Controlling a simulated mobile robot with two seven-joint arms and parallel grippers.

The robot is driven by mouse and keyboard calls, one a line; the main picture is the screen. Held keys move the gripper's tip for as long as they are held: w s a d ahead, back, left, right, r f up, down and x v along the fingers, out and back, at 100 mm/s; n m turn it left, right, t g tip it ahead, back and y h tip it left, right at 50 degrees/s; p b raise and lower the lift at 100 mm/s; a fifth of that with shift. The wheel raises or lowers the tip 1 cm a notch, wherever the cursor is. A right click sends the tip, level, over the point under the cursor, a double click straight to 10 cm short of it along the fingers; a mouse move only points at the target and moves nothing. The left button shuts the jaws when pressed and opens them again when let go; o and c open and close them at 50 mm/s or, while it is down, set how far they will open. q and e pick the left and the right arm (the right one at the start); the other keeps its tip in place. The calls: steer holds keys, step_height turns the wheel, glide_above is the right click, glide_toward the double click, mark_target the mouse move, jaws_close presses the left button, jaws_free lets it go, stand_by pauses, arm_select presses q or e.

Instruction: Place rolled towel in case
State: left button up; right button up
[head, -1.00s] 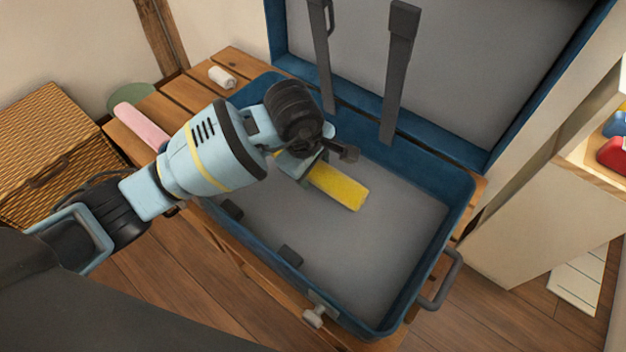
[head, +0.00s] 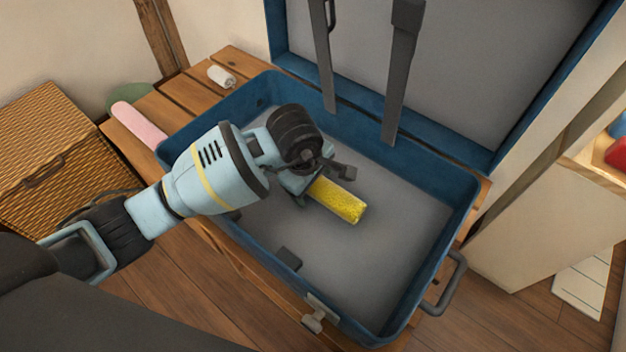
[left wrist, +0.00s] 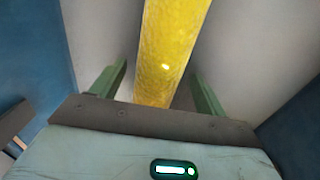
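The yellow rolled towel (head: 340,202) lies inside the open blue case (head: 400,328), on or very near its grey floor, in the middle left part. My left gripper (head: 318,187) is over the towel's left end, inside the case. In the left wrist view the towel (left wrist: 168,50) runs between the two green fingers (left wrist: 158,78). The fingers are apart, with a gap beside the towel on the left and a thin one on the right, so the gripper looks open. The towel's left end is hidden behind the gripper in the head view. My right gripper is not in view.
The case's lid (head: 450,80) stands open at the back with two dark straps (head: 402,80). The case rests on a slatted wooden bench (head: 185,88). A pink roll (head: 138,126) and a small white roll (head: 221,76) lie on it. The case's right half is empty.

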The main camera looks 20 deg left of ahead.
arm_select(q)
steer(key=shift+r, duration=0.5)
steer(key=p+v, duration=0.3)
steer(key=v, duration=0.8)
steer(key=shift+s+p, duration=0.15)
steer(key=shift+p, duration=0.15)
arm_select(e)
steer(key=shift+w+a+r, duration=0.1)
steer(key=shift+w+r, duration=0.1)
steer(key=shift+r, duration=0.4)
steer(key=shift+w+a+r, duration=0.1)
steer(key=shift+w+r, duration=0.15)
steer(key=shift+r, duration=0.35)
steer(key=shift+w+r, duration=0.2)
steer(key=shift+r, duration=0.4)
